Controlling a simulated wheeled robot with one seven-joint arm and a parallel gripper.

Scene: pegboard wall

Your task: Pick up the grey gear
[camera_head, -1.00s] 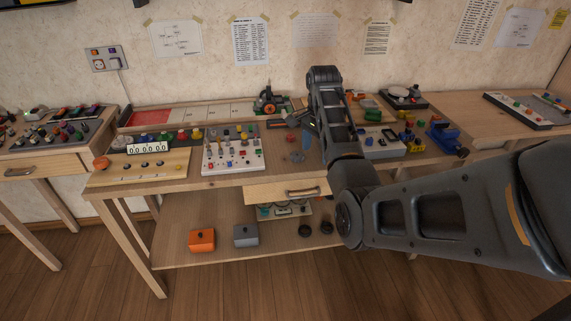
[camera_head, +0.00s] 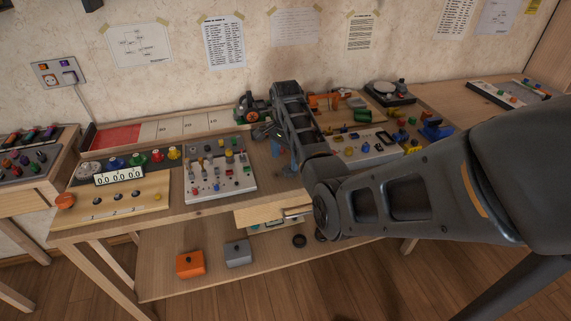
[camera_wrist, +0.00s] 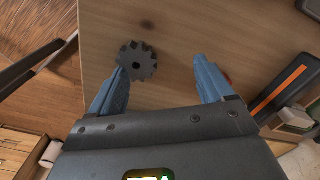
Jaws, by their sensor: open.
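The grey gear (camera_wrist: 137,62) is a small dark toothed disc with a central hole, on the wooden tabletop (camera_wrist: 170,25) in the wrist view. My gripper (camera_wrist: 161,66) is open, with its two blue fingers apart. The gear is at the left fingertip and partly overlaps it in the picture, off-centre in the gap. I cannot tell whether they touch. In the head view my gripper (camera_head: 281,150) is over the middle of the workbench, partly behind my arm. I cannot make out the gear there.
A white panel with knobs (camera_head: 218,178) stands left of my gripper, and another panel (camera_head: 365,150) to the right. A black device with an orange part (camera_head: 252,112) is behind. An orange box (camera_head: 190,264) and a grey box (camera_head: 237,253) sit on the lower shelf.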

